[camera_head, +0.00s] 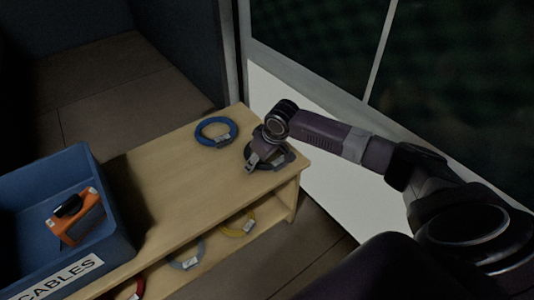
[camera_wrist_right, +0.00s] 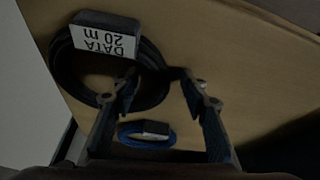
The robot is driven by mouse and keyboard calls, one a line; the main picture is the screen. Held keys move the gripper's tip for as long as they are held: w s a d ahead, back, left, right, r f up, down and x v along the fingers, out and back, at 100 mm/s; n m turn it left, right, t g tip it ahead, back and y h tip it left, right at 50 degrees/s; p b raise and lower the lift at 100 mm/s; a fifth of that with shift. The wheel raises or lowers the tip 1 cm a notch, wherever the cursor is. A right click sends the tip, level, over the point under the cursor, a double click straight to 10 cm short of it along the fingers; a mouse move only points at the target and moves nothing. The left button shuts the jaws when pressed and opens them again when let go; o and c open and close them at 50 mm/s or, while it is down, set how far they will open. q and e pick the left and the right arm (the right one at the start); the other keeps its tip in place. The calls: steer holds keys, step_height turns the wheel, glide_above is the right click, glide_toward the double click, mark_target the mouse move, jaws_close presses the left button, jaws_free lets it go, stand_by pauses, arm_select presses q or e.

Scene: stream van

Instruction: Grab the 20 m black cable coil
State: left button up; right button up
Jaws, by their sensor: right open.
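The black cable coil (camera_head: 286,159) lies flat near the right end of the wooden bench top, partly hidden by my right gripper (camera_head: 258,163) in the head view. In the right wrist view the black coil (camera_wrist_right: 66,72) carries a label, upside down there, reading "DATA 20 m". My right gripper (camera_wrist_right: 163,82) is open, with nothing held between its fingers. In that view one finger overlaps the coil's edge and the other is off to its right, over bare wood. I cannot tell whether the finger touches the coil. My left gripper is not in view.
A blue coil (camera_head: 216,131) lies beside the black one. A blue crate (camera_head: 112,213) labelled "CABLES" holds an orange item (camera_head: 82,226). Yellow (camera_head: 238,226), grey (camera_head: 186,258) and red (camera_head: 131,289) coils lie on the lower shelf. A white wall panel (camera_head: 315,165) stands behind the bench.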

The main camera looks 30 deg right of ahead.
steer(key=shift+c, duration=0.3)
jaws_close()
steer(key=shift+r, duration=0.25)
